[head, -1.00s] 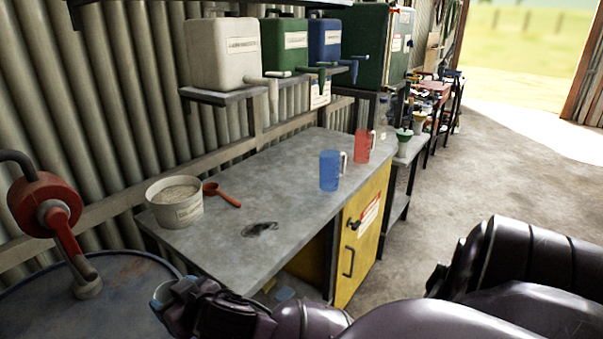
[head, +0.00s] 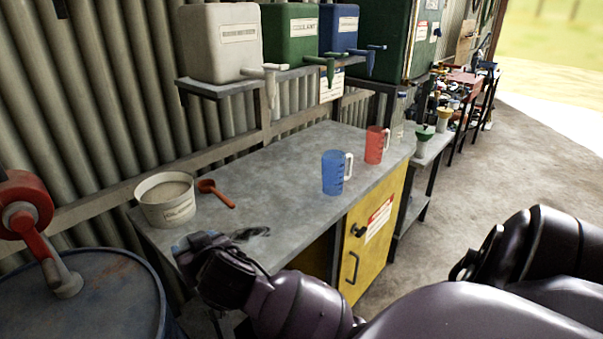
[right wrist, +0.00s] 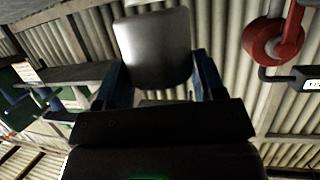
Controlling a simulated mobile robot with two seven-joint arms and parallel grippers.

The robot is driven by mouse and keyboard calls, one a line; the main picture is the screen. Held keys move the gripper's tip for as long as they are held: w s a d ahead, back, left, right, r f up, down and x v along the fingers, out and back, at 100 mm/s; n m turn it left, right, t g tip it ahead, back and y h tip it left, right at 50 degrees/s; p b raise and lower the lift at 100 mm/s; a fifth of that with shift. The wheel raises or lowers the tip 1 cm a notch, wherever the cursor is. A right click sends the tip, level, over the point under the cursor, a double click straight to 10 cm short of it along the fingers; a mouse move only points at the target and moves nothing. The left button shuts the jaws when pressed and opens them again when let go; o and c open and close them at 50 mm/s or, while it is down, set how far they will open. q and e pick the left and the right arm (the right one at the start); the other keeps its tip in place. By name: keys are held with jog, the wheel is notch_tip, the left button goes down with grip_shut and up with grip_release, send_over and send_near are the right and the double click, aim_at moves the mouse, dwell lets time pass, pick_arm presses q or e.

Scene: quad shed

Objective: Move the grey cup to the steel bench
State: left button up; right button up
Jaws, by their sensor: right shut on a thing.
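The grey cup (right wrist: 155,48) is a plain smooth vessel between the blue fingers of my right gripper (right wrist: 160,82) in the right wrist view. The gripper is shut on it. In the head view my right gripper (head: 184,250) appears at the near left edge of the steel bench (head: 275,170). The cup cannot be made out there, hidden by the gripper and wrist. The bench has a flat grey top. My left gripper is in no view.
On the bench stand a white tub (head: 166,203), a red scoop (head: 216,193), a blue jug (head: 335,173) and a red jug (head: 376,145). A dark patch (head: 250,233) lies near the front edge. A blue drum (head: 85,295) with a red pump (head: 25,205) stands left. The middle bench top is clear.

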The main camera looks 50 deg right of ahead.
pick_arm(q)
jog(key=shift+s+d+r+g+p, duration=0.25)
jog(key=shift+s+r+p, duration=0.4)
jog(key=shift+p, duration=0.85)
pick_arm(e)
jog(key=w+d+r+m+g+h, duration=0.4)
jog(key=w+r+m+h, duration=0.2)
jog(key=m+h, duration=0.1)
jog(key=shift+w+d+r, duration=0.25)
jog(key=shift+w+r, duration=0.1)
jog(key=shift+w, duration=0.05)
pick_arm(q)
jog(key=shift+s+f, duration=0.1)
pick_arm(e)
jog(key=shift+f, duration=0.15)
